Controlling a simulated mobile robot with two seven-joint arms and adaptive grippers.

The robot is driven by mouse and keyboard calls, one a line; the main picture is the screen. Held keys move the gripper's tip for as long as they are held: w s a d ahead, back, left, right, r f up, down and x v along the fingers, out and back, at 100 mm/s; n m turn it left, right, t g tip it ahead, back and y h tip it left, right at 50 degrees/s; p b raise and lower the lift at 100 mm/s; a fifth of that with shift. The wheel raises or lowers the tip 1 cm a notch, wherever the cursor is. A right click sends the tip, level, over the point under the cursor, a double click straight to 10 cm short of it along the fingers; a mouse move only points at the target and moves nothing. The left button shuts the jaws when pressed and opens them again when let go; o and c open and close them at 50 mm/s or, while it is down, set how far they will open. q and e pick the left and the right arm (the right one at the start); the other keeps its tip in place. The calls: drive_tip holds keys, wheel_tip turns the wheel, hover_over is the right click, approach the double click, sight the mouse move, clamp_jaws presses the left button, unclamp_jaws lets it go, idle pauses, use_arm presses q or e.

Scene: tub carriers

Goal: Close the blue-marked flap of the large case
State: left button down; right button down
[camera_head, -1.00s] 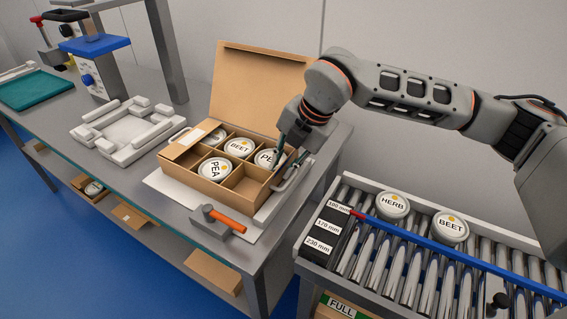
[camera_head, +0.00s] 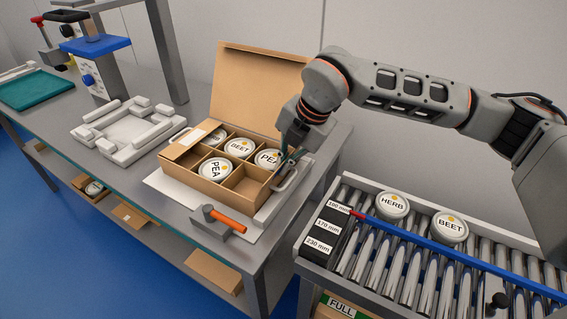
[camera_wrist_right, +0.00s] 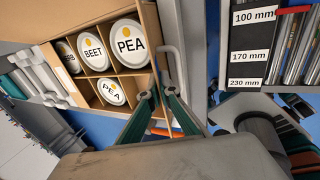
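The large case (camera_head: 205,185) is an open brown cardboard box on the bench, with its large lid (camera_head: 255,85) standing up at the back. Its dividers hold several round tubs, and one front cell is empty. A flap (camera_head: 190,143) with a white label lies folded in over the left end. A blue mark cannot be made out on any flap. My right gripper (camera_head: 286,158) is at the case's right end, fingers pointing down. In the right wrist view its fingertips (camera_wrist_right: 159,92) are slightly apart beside the case wall, with a thin brown strip between them. My left gripper is not in view.
A grey handle-like bracket (camera_head: 291,178) stands close to the right gripper. A white fixture (camera_head: 122,128) is left. A roller conveyor (camera_head: 400,270) with two tubs stands right, across a gap.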

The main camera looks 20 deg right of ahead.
drive_tip(key=shift+w+a+r+g+h+p, duration=0.2)
drive_tip(key=shift+r+g+h+p, duration=0.25)
drive_tip(key=shift+p, duration=0.3)
drive_tip(key=shift+w+a+g+h+p, duration=0.2)
drive_tip(key=shift+g+h+p, duration=0.25)
drive_tip(key=shift+p, duration=0.35)
drive_tip(key=shift+w+a+g+h+p, duration=0.15)
drive_tip(key=shift+w+g+h+p, duration=0.05)
drive_tip(key=shift+g+h+p, duration=0.6)
drive_tip(key=shift+w+a+f+g+h+p, duration=0.2)
drive_tip(key=shift+g+h+p, duration=0.3)
drive_tip(key=shift+p, duration=0.2)
drive_tip(key=shift+f, duration=0.1)
drive_tip(key=c, duration=2.8)
unclamp_jaws()
